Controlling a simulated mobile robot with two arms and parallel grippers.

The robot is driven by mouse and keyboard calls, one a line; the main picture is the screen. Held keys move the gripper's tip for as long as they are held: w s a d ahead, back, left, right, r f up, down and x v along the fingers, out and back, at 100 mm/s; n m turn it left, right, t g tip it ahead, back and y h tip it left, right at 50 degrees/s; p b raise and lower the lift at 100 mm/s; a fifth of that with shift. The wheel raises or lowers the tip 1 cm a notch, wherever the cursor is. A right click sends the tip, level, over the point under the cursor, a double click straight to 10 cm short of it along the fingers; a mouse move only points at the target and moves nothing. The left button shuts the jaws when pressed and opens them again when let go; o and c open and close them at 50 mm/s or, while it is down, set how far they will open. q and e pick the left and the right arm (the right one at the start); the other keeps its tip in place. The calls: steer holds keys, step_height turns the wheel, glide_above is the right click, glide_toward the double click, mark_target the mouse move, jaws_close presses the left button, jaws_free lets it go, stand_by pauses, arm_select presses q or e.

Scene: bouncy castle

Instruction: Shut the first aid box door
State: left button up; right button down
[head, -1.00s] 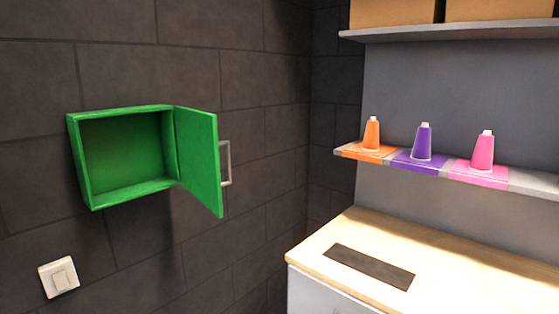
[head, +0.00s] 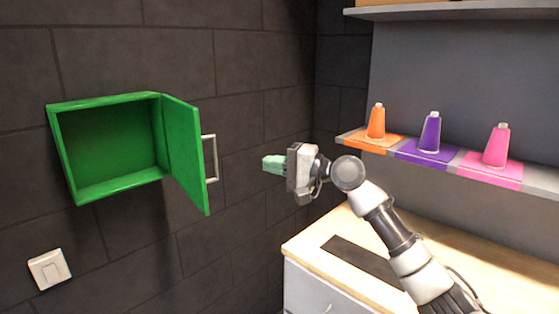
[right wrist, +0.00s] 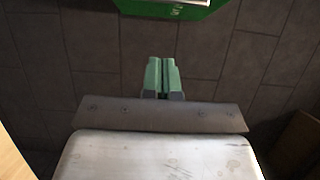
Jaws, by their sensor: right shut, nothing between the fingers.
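The green first aid box (head: 60,155) is fixed to the dark wall at the left of the head view, and its inside looks empty. Its door (head: 185,150) is hinged on the box's right side and stands wide open, with a grey handle (head: 210,158) on its outer face. My right gripper (head: 268,164) is to the right of the door, apart from it, with its green fingers pointing left. The fingers also show in the right wrist view (right wrist: 162,75), closed together with nothing between them. A green edge (right wrist: 165,8) shows at the top there. My left gripper is not in view.
A wooden counter (head: 310,245) stands at the right below my right arm. A shelf with an orange bottle (head: 376,122), a purple bottle (head: 430,133) and a pink bottle (head: 497,146) is behind the arm. A light switch (head: 49,269) sits below the box. The wall right of the door is clear.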

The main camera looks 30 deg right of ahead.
steer(key=w+a+p, duration=0.3)
steer(key=w+a, duration=0.2)
steer(key=a, duration=0.3)
steer(key=shift+p, duration=0.4)
steer(key=shift+a, duration=0.1)
